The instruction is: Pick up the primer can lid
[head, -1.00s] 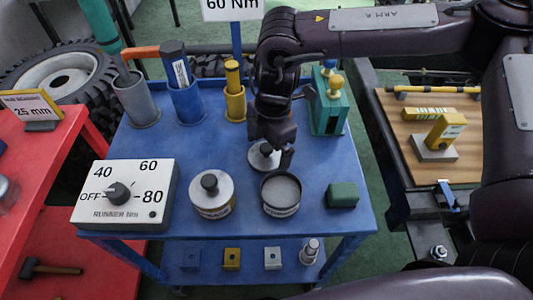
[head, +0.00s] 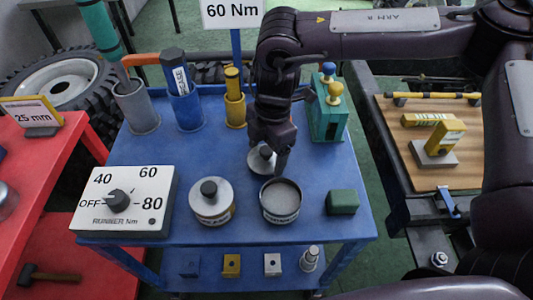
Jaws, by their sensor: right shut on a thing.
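The primer can lid, a round grey lid with a dark knob (head: 257,163), lies on the blue cart top behind an open can. My right gripper (head: 270,164) reaches down over it from behind and is shut on it at the knob. The fingers hide part of the knob and the lid's right side. The open can (head: 282,212) stands upright just in front, with grey contents showing. A second can (head: 212,208) to its left has its lid with a dark knob on. My left gripper is not in view.
A dial box (head: 125,205) stands at the cart's left front. A green block (head: 342,202) is right of the open can. Grey, blue and yellow holders (head: 187,112) line the back left. A green stand with knobs (head: 328,118) is close to my right gripper.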

